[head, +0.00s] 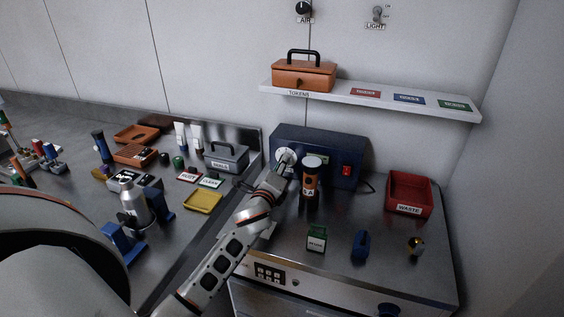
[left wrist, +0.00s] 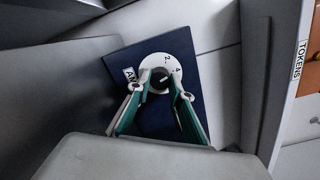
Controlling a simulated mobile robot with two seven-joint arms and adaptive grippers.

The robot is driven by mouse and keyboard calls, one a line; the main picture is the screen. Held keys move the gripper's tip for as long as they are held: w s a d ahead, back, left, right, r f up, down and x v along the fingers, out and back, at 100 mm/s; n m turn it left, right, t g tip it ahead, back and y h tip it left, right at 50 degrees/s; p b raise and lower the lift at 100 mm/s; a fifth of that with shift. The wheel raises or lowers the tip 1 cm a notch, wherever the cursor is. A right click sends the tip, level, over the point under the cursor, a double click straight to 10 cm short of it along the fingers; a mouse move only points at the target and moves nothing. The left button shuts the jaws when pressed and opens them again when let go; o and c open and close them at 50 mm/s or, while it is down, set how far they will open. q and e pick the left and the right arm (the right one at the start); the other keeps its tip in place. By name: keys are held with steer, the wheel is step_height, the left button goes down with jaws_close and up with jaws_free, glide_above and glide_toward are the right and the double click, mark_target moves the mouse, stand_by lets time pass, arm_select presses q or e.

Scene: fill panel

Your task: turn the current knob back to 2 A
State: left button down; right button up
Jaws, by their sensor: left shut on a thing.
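The blue power box (head: 318,150) stands at the back of the right bench, with a red switch (head: 346,171) on its front. Its white dial (head: 286,154) faces my left gripper (head: 284,164), which hides part of it. In the left wrist view the dial (left wrist: 177,62) shows the marks 2 and 4. The dark current knob (left wrist: 160,80) is at its middle. My left gripper (left wrist: 161,90) has its green fingers on either side of the knob and is shut on it. The knob's exact pointing is too small to tell. My right gripper is not in view.
A red waste bin (head: 409,194), a green container (head: 316,238) and a blue object (head: 360,244) are on the same bench. A shelf (head: 420,109) hangs above.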

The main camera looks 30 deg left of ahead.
arm_select(q)
steer(key=n, duration=0.2)
steer(key=shift+n, duration=2.4)
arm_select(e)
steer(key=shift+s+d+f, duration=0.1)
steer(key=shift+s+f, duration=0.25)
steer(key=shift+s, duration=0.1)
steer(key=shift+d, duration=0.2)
arm_select(q)
steer(key=c, duration=1.8)
jaws_free()
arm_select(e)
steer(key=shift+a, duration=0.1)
